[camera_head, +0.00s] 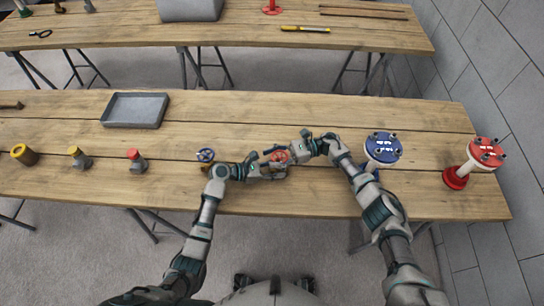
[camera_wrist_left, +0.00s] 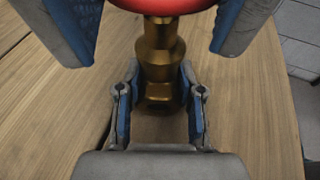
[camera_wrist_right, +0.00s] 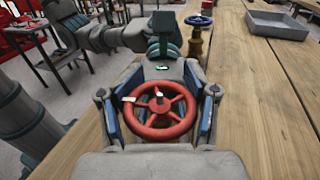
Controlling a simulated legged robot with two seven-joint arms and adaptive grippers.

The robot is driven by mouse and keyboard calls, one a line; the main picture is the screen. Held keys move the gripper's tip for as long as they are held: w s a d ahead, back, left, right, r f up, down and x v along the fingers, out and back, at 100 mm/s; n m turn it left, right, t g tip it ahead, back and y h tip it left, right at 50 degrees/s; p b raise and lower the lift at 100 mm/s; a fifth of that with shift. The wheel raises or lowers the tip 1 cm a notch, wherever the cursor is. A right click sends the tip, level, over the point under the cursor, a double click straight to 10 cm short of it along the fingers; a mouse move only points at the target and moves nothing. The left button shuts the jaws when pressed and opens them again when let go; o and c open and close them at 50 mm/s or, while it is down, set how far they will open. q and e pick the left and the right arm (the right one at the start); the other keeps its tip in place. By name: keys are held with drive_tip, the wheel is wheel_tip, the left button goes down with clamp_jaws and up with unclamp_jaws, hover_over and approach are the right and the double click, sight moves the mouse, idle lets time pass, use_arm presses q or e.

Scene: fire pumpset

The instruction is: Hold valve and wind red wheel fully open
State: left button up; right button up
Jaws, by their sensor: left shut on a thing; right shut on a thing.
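The red wheel (camera_head: 279,155) sits on top of a brass valve near the front edge of the middle table. In the left wrist view the brass valve body (camera_wrist_left: 160,55) stands upright under the wheel's red underside (camera_wrist_left: 165,4). My left gripper (camera_head: 272,172) comes in from the left and is shut on the valve body, below the wheel. My right gripper (camera_head: 290,152) comes in from the right and is shut on the red wheel. In the right wrist view the spoked wheel (camera_wrist_right: 157,112) lies between its fingers. The valve's base is partly hidden by the arms in the head view.
A blue-wheeled valve (camera_head: 205,155) stands just left of my left wrist. A blue-topped stand (camera_head: 383,147) and a red-topped stand (camera_head: 485,153) are to the right, the blue one close to my right arm. A grey tray (camera_head: 135,110) lies back left. The table behind the wheel is clear.

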sight(273, 158)
drive_tip(key=shift+w+d+f+n+g+h, duration=0.15)
drive_tip(key=shift+n+g+h, duration=0.15)
drive_tip(key=shift+n+g, duration=0.3)
drive_tip(key=shift+f+g, duration=0.1)
drive_tip(key=shift+g, duration=0.3)
drive_tip(key=o, duration=1.1)
drive_tip(key=shift+s+h, duration=0.2)
drive_tip(key=shift+h, duration=0.1)
wheel_tip(273, 158, up, 10)
drive_tip(key=shift+w+r, duration=0.1)
drive_tip(key=shift+c, duration=0.2)
